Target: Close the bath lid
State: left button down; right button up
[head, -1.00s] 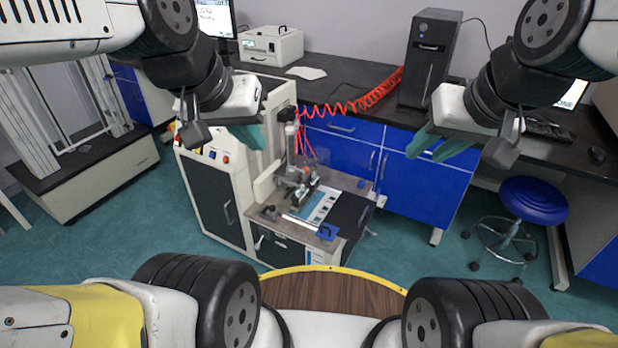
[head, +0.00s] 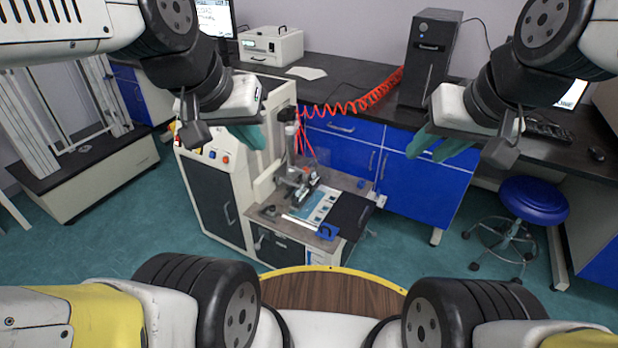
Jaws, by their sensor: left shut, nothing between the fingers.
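No thing that I can clearly name as the bath or its lid shows. A white box-shaped instrument (head: 271,47) with a dark handle on its flat top stands on the back bench; I cannot tell whether it is the bath. My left gripper (head: 250,137) has teal fingers, shut and empty, in the air in front of the tall machine cabinet. My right gripper (head: 440,147) hangs in the air in front of the blue drawers, its teal fingers pointing left and down. Nothing shows in it, and its finger gap is unclear. Both grippers are apart from the white instrument.
A floor-standing machine (head: 207,190) with a low worktop is in the middle. A black tower (head: 428,60) stands on the dark bench (head: 345,72), with a red coiled hose (head: 350,104) beside it. A blue stool (head: 535,200) is at right. Green floor (head: 420,265) is free in front.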

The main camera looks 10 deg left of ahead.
aim_at(350, 212)
jog(key=i+j+z, duration=0.1)
jog(key=i, duration=0.35)
jog(key=i+j+z, duration=0.1)
jog(key=i+j, duration=0.2)
jog(key=i, duration=0.1)
